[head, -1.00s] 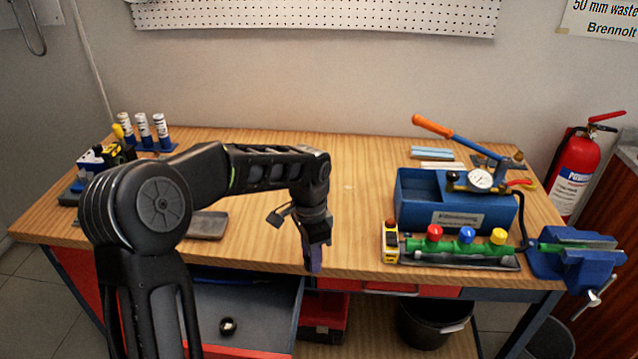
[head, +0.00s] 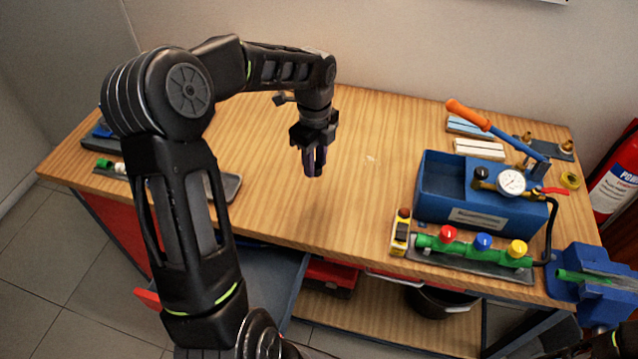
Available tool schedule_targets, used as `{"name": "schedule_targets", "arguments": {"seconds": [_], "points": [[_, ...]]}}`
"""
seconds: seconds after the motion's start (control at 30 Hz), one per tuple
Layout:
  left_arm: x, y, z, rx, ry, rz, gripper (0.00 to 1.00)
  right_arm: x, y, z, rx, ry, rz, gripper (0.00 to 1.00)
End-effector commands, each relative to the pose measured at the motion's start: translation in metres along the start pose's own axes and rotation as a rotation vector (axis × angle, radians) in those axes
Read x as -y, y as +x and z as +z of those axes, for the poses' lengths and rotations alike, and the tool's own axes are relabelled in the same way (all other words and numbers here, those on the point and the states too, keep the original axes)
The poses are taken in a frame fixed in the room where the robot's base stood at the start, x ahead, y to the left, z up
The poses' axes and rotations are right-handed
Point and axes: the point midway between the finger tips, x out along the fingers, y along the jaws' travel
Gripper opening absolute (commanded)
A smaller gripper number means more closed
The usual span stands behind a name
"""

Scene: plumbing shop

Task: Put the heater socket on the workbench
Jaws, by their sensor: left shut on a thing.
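My left gripper (head: 314,172) hangs fingers-down over the middle of the workbench (head: 350,205). It is shut on a small dark thing, which I take to be the heater socket. The fingers hide most of it, so its shape is not clear. The gripper appears to be above the wooden top, with bare wood around it. My right gripper is not in view.
A blue test pump (head: 475,217) with a gauge and orange-handled lever stands at the right, behind a green manifold (head: 472,250) with coloured caps. A blue vise (head: 592,288) is at the right corner. A grey slab (head: 225,187) lies left of the gripper. The centre is clear.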

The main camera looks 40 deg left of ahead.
Motion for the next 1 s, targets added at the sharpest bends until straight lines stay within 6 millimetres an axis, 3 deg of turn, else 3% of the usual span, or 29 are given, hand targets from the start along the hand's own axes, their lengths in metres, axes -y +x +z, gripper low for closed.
{"name": "schedule_targets", "arguments": {"seconds": [0.1,0.3,0.67,0.9,1.0], "points": [[-0.001,0.02,0.0,-0.001,0.0,0.004,0.0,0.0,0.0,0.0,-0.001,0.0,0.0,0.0],[-0.001,0.057,0.0,0.0,-0.001,0.002,0.0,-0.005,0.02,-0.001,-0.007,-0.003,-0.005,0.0],[-0.001,0.058,0.0,0.0,-0.001,0.001,0.0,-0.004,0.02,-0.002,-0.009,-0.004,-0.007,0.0],[-0.001,0.092,0.0,0.0,-0.001,0.001,0.0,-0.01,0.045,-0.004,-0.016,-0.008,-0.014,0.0],[0.0,0.095,0.0,0.0,-0.001,0.0,0.0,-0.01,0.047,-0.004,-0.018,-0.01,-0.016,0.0]]}}
